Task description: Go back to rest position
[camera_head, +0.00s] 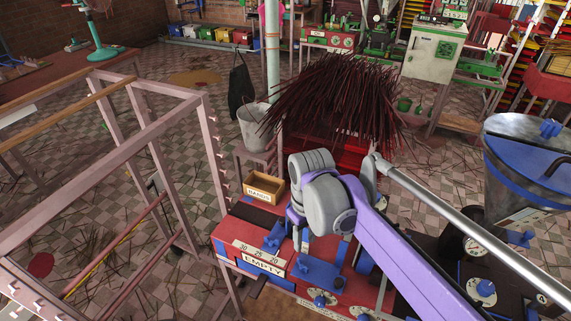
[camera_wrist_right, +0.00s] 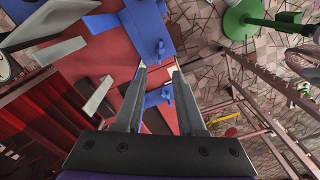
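My right arm (camera_head: 390,240) is purple and reaches in from the lower right over a red and blue machine. My right gripper (camera_head: 321,240) hangs over the machine's top. In the right wrist view its two grey fingers (camera_wrist_right: 157,70) are apart, with no object held between them. A blue bracket (camera_wrist_right: 158,97) on the red surface shows beyond the fingers; I cannot tell the exact gap to it. My left gripper is not in the head view.
The red machine bench (camera_head: 228,236) bears an "EMPTY" label (camera_head: 262,264). A small wooden box (camera_head: 265,187) sits behind it. A long silver bar (camera_head: 470,225) slants at right, near a metal drum (camera_head: 525,170). Dark sticks (camera_head: 335,105) fan out behind. A pink rack (camera_head: 160,150) stands left.

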